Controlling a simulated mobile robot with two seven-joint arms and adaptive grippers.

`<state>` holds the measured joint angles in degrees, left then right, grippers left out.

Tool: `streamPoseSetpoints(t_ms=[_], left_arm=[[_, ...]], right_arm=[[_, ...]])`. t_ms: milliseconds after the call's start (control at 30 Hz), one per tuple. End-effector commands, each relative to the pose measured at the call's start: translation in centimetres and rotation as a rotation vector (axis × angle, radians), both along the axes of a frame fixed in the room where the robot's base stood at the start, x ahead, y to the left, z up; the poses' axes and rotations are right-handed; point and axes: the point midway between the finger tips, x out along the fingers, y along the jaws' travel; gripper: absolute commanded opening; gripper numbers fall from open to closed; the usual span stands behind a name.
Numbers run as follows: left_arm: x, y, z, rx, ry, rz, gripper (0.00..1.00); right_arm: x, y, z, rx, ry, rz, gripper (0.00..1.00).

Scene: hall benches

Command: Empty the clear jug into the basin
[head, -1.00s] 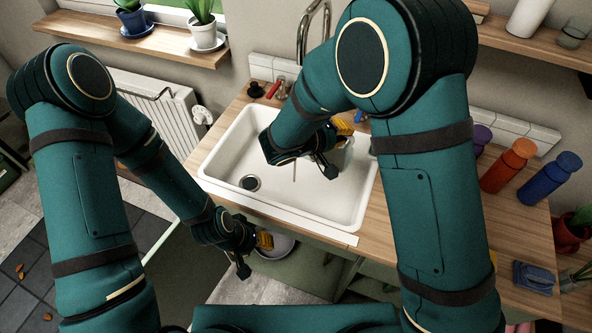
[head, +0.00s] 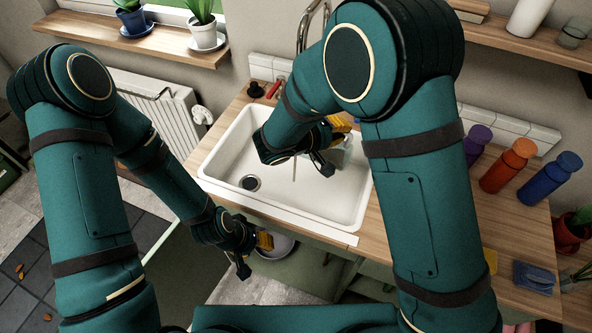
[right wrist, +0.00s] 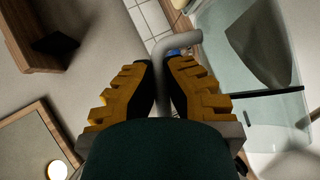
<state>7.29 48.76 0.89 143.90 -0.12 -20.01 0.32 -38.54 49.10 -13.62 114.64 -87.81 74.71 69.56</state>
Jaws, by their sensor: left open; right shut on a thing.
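The white basin (head: 225,160) is set in the wooden counter, with a dark drain (head: 250,183) at its near left. My right gripper (head: 328,152) is over the basin, shut on the grey handle of the clear jug (head: 342,160). My arm and gripper hide most of the jug in the head view. The right wrist view shows its transparent wall (right wrist: 240,45) to the right of the handle, tilted in the picture. A thin line (head: 294,172) hangs below my right wrist over the basin; I cannot tell its source. My left gripper (head: 252,250) is open and empty in front of the counter.
A tap (head: 302,35) stands behind the basin. A purple bottle (head: 477,140), a red bottle (head: 508,165) and a blue bottle (head: 550,178) stand on the counter to the right. A radiator (head: 160,108) is at the left.

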Motion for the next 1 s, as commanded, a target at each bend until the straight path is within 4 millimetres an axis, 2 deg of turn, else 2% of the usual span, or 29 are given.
streamPoseSetpoints(t_ms=[1000], left_arm=[[0.0, 0.0, -0.1, 0.0, 0.0, 0.0, 0.47]], right_arm=[[0.16, 0.75, 0.67, -0.068, 0.015, 0.0, 0.0]])
